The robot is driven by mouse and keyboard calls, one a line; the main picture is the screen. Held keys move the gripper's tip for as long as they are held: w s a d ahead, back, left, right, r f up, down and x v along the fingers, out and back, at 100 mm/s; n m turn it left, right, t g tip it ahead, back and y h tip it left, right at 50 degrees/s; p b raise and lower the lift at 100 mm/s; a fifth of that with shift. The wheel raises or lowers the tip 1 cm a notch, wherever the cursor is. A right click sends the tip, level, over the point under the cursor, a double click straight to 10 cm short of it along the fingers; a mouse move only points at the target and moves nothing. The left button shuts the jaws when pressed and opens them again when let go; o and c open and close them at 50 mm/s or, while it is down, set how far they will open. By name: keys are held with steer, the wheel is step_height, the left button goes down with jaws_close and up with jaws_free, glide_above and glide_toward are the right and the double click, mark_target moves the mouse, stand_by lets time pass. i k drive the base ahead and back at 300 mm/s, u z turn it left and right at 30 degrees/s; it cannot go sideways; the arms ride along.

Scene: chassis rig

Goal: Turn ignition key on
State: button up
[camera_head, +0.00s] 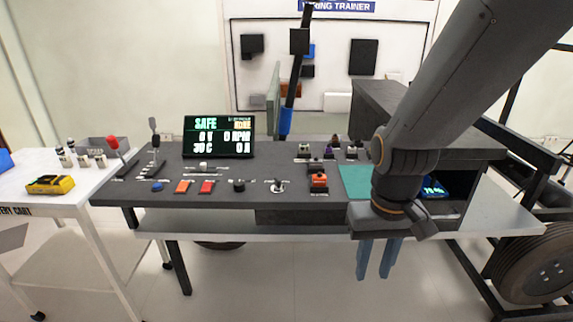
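A dark console (220,205) stands across the middle of the view. A small silver piece that looks like the ignition key (278,186) sits on its top near the front edge, right of a black knob; its exact angle is too small to tell. A display (219,137) at the back of the console reads SAFE, 0 V, 0 RPM, 30 C and 0 A. My gripper (377,262) hangs from the arm in front of the console's right part, below its top. Its two blue fingers point down, apart, with nothing between them. It is right of the key and away from it.
Orange and red switches (182,186), a red-orange block (319,181), levers (154,138) and several small controls stand on the console. A white cart (75,206) with a yellow meter (50,184) is at left. A black frame with a wheel (535,272) is at right.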

mark_target(278, 184)
steer(key=u, duration=0.4)
steer(key=i, duration=0.95)
steer(key=u, duration=0.6)
